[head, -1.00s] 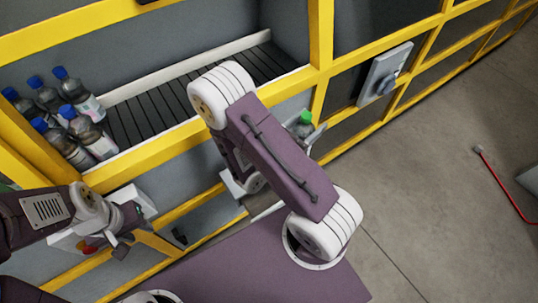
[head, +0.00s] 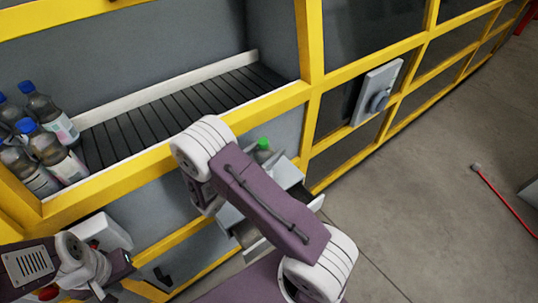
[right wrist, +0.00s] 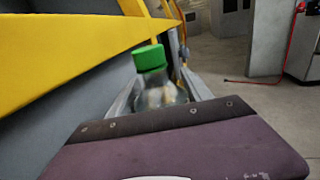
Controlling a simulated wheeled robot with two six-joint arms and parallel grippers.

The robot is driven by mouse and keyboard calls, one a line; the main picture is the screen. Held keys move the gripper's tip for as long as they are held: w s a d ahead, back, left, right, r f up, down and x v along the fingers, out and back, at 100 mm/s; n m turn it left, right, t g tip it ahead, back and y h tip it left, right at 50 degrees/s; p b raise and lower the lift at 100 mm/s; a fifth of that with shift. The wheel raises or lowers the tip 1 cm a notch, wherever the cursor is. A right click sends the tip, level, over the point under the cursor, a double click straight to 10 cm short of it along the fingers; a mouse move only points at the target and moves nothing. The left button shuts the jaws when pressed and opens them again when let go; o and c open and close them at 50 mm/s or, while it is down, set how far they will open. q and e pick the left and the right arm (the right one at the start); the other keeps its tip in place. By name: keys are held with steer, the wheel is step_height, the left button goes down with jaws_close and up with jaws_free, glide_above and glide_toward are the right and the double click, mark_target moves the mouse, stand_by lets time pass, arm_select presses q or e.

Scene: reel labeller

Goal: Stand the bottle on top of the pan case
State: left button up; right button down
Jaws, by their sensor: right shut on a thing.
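The bottle, clear with a green cap (right wrist: 150,58), stands roughly upright between the pale grey fingers of my right gripper (right wrist: 160,98) in the right wrist view. My right gripper is shut on it, and the purple gripper body hides its lower part. In the head view only its green cap (head: 263,144) shows clearly, beyond my right arm. My left gripper (head: 122,268) is low at the left, in front of the yellow frame; its fingers are too unclear to tell open from shut. I cannot identify the pan case with certainty.
Several blue-capped bottles (head: 42,148) stand at the left end of a dark roller conveyor (head: 165,103) inside a yellow-framed machine (head: 311,40). Grey drawer-like parts (head: 312,200) show beside my right arm, partly hidden. A grey panel with a knob (head: 375,95) is on the machine. Floor at right is mostly clear.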

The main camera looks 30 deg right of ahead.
steer(key=shift+r, duration=0.15)
steer(key=c, duration=0.7)
jaws_free()
steer(key=shift+c, duration=0.2)
steer(key=v, duration=1.2)
